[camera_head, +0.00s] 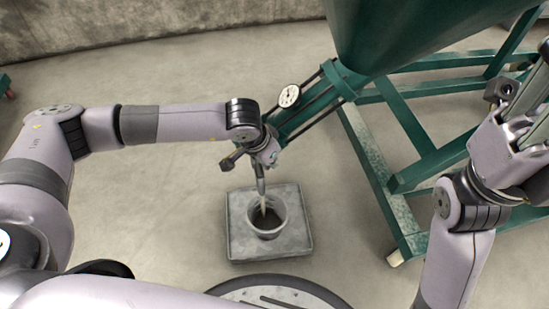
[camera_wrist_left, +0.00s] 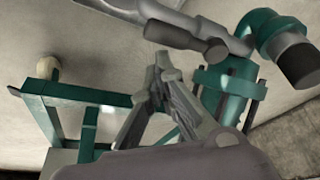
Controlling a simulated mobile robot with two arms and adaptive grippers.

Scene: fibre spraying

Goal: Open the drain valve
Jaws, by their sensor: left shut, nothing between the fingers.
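The drain valve is at the low end of the green pipe that slopes down from the hopper; its grey lever (camera_head: 232,158) shows beside my left wrist. In the left wrist view the grey valve lever (camera_wrist_left: 185,38) lies just beyond the fingertips of my left gripper (camera_wrist_left: 160,64), which is shut and empty. Whether the tips touch the lever I cannot tell. In the head view my left wrist hides much of the valve. A thin grey shape (camera_head: 260,180) runs down into the bucket (camera_head: 265,218). My right gripper (camera_head: 520,90) is raised at the right, partly cut off.
A round dial gauge (camera_head: 289,96) is by the pipe.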

